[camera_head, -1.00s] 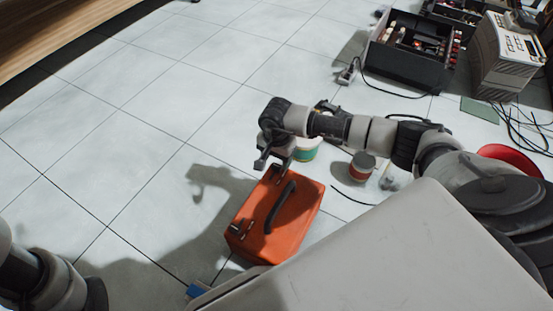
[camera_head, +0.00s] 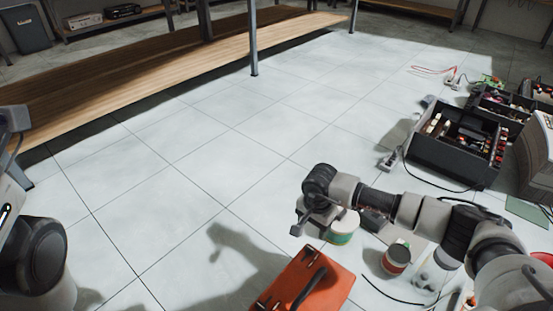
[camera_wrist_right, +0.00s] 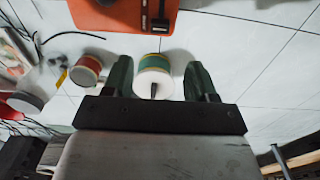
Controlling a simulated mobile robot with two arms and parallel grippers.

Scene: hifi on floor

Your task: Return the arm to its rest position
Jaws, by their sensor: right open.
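My right arm reaches in from the right in the head view. Its gripper (camera_head: 300,222) hangs over the floor near the orange toolbox (camera_head: 330,284), apart from it. In the right wrist view the two dark fingers (camera_wrist_right: 161,82) are spread apart with nothing gripped. My left arm (camera_head: 38,262) shows at the left edge of the head view, but I see no left fingers.
A red and white can (camera_head: 396,258) stands right of the toolbox. A black crate (camera_head: 450,160) of tools and loose cables lie farther right. A low wooden shelf (camera_head: 160,75) runs along the back left. The tiled floor (camera_head: 190,170) between is clear.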

